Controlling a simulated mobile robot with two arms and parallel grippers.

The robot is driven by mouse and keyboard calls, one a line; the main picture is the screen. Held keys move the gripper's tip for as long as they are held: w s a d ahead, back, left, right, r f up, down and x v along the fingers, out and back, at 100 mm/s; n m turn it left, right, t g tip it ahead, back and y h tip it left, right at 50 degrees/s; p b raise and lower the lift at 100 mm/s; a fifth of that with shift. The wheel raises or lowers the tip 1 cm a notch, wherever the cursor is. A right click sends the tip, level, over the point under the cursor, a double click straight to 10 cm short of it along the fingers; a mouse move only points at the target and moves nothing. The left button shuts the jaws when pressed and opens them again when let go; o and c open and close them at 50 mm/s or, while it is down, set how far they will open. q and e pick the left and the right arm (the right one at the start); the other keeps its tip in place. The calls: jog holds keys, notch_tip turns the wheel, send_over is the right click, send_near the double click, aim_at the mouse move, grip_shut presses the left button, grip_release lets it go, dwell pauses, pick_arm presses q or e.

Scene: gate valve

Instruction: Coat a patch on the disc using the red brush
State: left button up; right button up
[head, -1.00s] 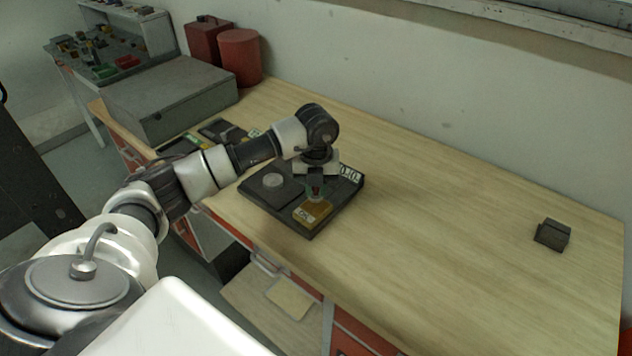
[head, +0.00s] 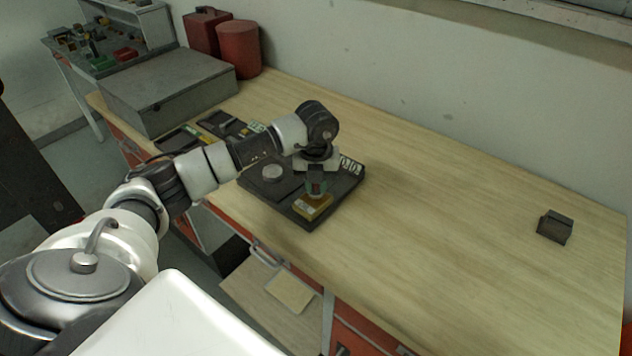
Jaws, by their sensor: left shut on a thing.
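My left gripper (head: 316,184) points down over the right part of a dark tray (head: 288,213) on the bench. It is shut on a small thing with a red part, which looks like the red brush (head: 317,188). The jaws hide most of it. A yellow-brown block (head: 313,208) with a pale label lies just below the gripper on the tray's front part. I cannot tell whether the held thing touches it. A pale round disc (head: 272,172) lies on a dark plate on the tray's left part, apart from the gripper. My right gripper is not in view.
A large grey case (head: 165,92), a red drum (head: 239,48) and a red box (head: 205,31) stand at the bench's far left. Small dark trays (head: 222,125) lie beside the case. A dark block (head: 555,227) sits far right. The bench between is clear.

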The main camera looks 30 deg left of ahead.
pick_arm(q)
jog(key=shift+f, duration=0.3)
jog(key=shift+f+b, duration=0.15)
jog(key=shift+b, duration=0.2)
dwell(0.4)
jog(key=shift+f, duration=0.1)
dwell(0.7)
jog(key=shift+r+p, duration=0.8)
jog(key=shift+r, duration=0.4)
jog(key=shift+r+p, duration=1.5)
jog(key=shift+r, duration=0.9)
jog(key=shift+f, duration=0.1)
